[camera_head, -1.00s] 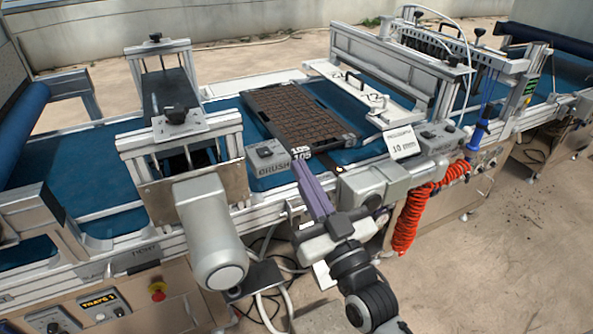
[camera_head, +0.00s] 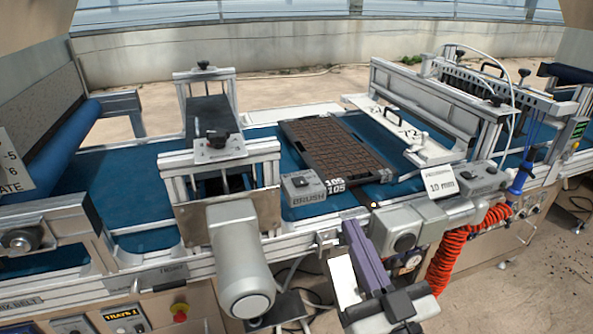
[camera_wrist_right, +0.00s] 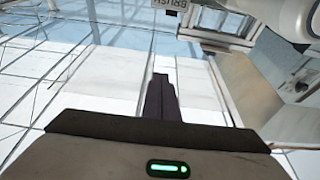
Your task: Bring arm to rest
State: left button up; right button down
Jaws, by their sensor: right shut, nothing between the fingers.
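My right gripper (camera_head: 352,230) has purple fingers and shows at the lower middle of the head view, in front of the seeder's front rail. It is shut and empty. In the right wrist view its closed fingers (camera_wrist_right: 161,84) point away over a pale, blurred background. They appear apart from the machine, but the exact gap to the rail is hard to tell. My left gripper is not in view.
A dark seed tray (camera_head: 330,150) lies on the blue belt (camera_head: 130,190). A BRUSH switch box (camera_head: 302,187), a grey motor (camera_head: 240,265), a 10 mm sign (camera_head: 440,183) and an orange coiled hose (camera_head: 450,255) crowd the front edge. Open floor lies at lower right.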

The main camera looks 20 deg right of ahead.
jog(key=s+a+f+n+g+y, duration=0.1)
jog(key=a+f+g, duration=0.15)
jog(key=f, duration=0.65)
jog(key=s+a+f+g+y, duration=0.15)
jog(key=f+g, duration=0.25)
jog(key=f, duration=0.6)
jog(key=s+f+g, duration=0.3)
jog(key=s+f, duration=0.3)
jog(key=f, duration=0.3)
jog(key=s+f+g, duration=0.3)
jog(key=s+f, duration=0.3)
jog(key=f, duration=0.3)
jog(key=shift+s+d+n+g+h, duration=0.25)
jog(key=shift+d+n+g+h, duration=0.1)
jog(key=shift+h, duration=0.1)
